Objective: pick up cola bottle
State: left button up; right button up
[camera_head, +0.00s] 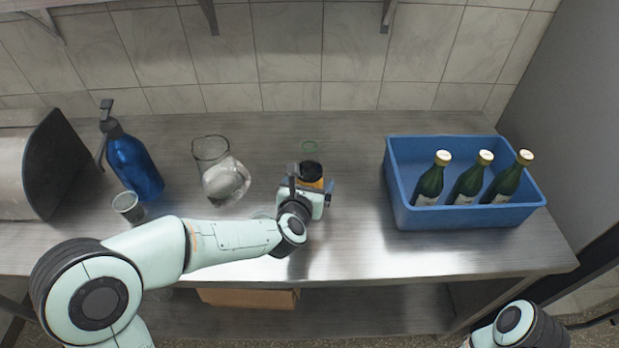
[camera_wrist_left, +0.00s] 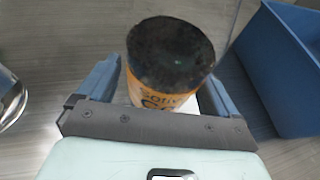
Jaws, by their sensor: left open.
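A round container with a dark top and an orange-yellow label (camera_wrist_left: 165,85) stands between the fingers of my left gripper (camera_wrist_left: 160,92) in the left wrist view. The label's lettering is partly readable as "Soft" and "Co", so it looks like the cola bottle. In the head view its dark top (camera_head: 311,170) shows above my left gripper (camera_head: 310,190), which hides most of it. My left gripper is open, with one finger on each side of it; I cannot tell whether they touch it. My right arm shows only at the bottom right; its gripper is out of view.
A blue crate (camera_head: 468,218) with three green bottles (camera_head: 467,180) stands to the right. To the left are a glass jug (camera_head: 210,150), a blue pump bottle (camera_head: 138,165) and a small metal cup (camera_head: 127,206). The steel counter (camera_head: 350,245) is clear in front of the crate.

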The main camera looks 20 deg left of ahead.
pick_arm(q)
jog(key=shift+c, duration=0.2)
jog(key=c, duration=1)
jog(key=shift+c, duration=1.4)
jog(key=shift+r, duration=0.25)
